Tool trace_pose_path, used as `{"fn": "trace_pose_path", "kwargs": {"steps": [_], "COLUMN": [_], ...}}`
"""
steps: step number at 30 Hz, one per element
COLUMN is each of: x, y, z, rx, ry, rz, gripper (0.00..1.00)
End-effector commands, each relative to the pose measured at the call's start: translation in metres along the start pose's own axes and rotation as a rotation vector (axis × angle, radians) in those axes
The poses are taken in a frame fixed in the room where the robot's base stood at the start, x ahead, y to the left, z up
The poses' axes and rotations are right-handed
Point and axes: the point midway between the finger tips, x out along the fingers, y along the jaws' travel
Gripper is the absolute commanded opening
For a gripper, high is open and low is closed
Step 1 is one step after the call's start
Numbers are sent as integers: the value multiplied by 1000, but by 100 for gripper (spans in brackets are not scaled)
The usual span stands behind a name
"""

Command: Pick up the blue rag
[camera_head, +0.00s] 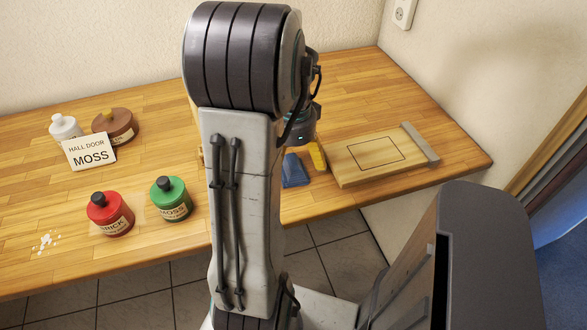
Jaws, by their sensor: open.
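The blue rag (294,170) lies on the wooden table, just right of my arm's upright link. Part of it may be hidden behind my arm. My gripper (317,156) hangs behind my arm, close to the rag's upper right side in the picture. Only one yellow finger of it shows clearly; the rest is mostly covered by my arm. My gripper is open. I cannot tell from this view how high it is above the rag, or whether it touches it.
A wooden board (358,172) with a grey end strip lies right of the rag. Red (111,218) and green (171,202) bottles stand left of my arm. White bits (45,241) lie front left.

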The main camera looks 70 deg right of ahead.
Motion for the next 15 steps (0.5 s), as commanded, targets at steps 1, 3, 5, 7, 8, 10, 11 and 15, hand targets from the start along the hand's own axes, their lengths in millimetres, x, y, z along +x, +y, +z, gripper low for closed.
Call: {"fn": "trace_pose_path", "kwargs": {"steps": [1, 3, 5, 7, 8, 10, 11, 15], "x": [7, 15, 21, 26, 28, 30, 30, 30], "y": [0, -1, -1, 0, 0, -1, -1, -1], "z": [1, 1, 1, 1, 1, 0, 0, 0], "rx": [-1, 0, 0, -1, -1, -1, -1, -1], "ry": [-2, -1, -1, -1, -1, 0, 0, 0], "rz": [4, 3, 2, 3, 2, 0, 0, -1], "gripper": [91, 91, 91, 91, 91, 91, 91, 91]}}
